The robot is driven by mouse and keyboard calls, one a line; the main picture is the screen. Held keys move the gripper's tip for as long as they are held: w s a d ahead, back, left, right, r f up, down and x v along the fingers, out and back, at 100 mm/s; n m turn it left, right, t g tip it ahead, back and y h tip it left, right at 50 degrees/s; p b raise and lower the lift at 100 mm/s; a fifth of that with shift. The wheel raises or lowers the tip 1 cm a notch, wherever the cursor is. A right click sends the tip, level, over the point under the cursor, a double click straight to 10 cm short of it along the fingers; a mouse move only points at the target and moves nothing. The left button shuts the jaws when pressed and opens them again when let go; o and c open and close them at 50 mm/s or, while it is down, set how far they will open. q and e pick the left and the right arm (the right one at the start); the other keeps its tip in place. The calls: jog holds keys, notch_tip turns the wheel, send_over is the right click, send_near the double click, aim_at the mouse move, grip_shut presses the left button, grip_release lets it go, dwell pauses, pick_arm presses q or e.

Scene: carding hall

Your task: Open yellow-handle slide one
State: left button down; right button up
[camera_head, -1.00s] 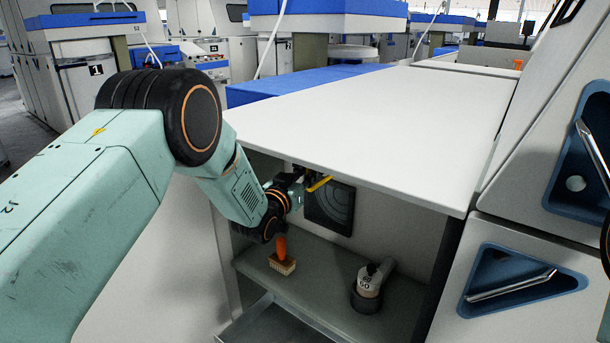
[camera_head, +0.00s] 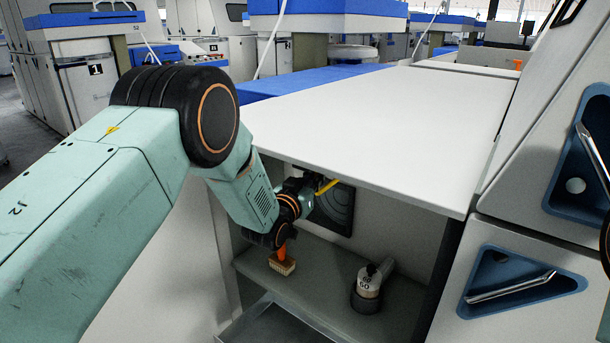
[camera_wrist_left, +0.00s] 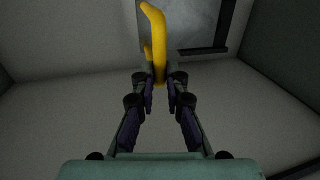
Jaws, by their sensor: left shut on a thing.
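The slide itself cannot be made out clearly. My right gripper is not in view.
On the shelf (camera_head: 315,278) below stand a brush with an orange handle (camera_head: 282,262) and a grey cylindrical thing marked 60 (camera_head: 368,285). The white top (camera_head: 370,125) overhangs the recess closely. Blue triangular recesses with metal handles (camera_head: 510,288) are at the right.

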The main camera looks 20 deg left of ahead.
pick_arm(q)
jog(key=d, duration=0.1)
jog(key=s+d, duration=0.1)
jog(key=d, duration=0.2)
jog(key=shift+s+d+r, duration=0.1)
jog(key=shift+s+r, duration=0.05)
jog(key=shift+r, duration=0.1)
jog(key=c, duration=1.4)
grip_release()
jog(key=shift+f, duration=0.15)
jog(key=shift+s, duration=0.1)
jog(key=s, duration=0.4)
jog(key=s+a, duration=0.1)
jog(key=s, duration=0.3)
jog(key=s+a, duration=0.1)
jog(key=s, duration=0.2)
jog(key=shift+s, duration=0.4)
jog(key=shift+f, duration=0.1)
